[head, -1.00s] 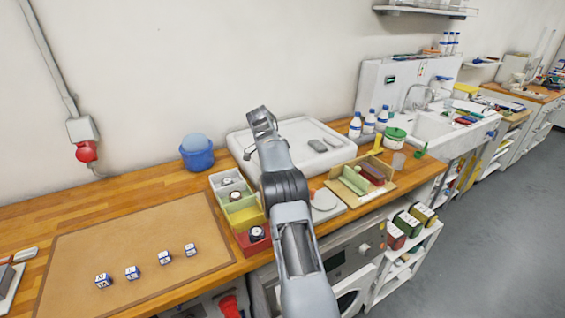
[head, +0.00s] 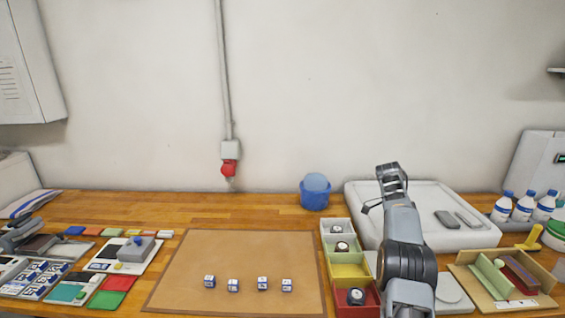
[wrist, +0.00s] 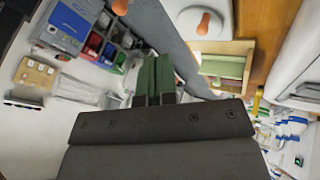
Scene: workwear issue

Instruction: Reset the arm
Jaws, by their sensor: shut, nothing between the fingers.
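My arm (head: 402,250) rises from the bottom right of the head view, in front of the white tray and to the right of the coloured bins. In the wrist view my gripper (wrist: 155,66) shows two green fingers close together above its dark body, shut with nothing between them. The fingers are clear of any object. In the head view the fingers cannot be made out clearly.
A brown mat (head: 235,255) carries several small white-and-blue blocks (head: 233,285). Coloured bins (head: 350,271) hold round dials. A white tray (head: 455,236), a blue bucket (head: 315,194) and bottles (head: 523,205) stand right. The wooden counter behind the mat is clear.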

